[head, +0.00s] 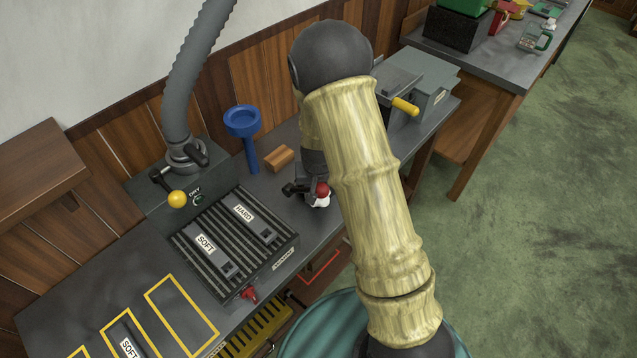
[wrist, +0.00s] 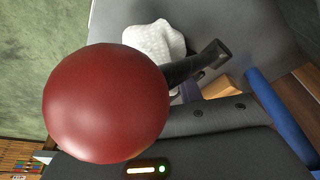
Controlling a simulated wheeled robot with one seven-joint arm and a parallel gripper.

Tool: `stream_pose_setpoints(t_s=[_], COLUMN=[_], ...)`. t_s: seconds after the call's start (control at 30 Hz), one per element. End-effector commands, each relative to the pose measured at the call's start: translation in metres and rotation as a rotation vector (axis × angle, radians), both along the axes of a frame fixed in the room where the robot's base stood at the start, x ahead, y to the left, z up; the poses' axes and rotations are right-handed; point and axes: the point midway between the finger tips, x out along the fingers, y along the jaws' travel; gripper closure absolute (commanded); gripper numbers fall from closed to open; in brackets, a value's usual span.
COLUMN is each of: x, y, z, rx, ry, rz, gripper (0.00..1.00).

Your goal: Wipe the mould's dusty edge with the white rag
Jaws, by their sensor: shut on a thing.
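My gripper (head: 306,190) hangs over the dark bench, right of the ribbed rack, partly hidden by my arm in the head view. It is shut on the white rag (head: 322,203). In the wrist view the bunched white rag (wrist: 155,40) shows beside a dark finger (wrist: 210,58); a large red ball (wrist: 105,103) covers part of the view. The ribbed rack (head: 205,268) holds dark blocks labelled SOFT (head: 206,245) and HARD (head: 244,213). I cannot tell which part is the mould, and no dusty edge can be made out.
A blue funnel-topped stand (head: 250,160) and a small wooden block (head: 280,158) stand behind the gripper. A grey hose unit with a yellow knob (head: 177,199) is at left. A grey machine with a yellow handle (head: 405,106) is at right. Yellow outlines (head: 183,313) mark the near-left bench.

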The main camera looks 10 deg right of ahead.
Motion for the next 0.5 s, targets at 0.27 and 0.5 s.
stream_pose_setpoints(t_s=[0.27,0.5], x=[0.010,0.019], y=[-0.020,-0.035], z=[-0.004,-0.004], rx=[0.000,-0.002], ry=[0.008,0.006], rz=[-0.006,-0.009], gripper=[0.83,0.83])
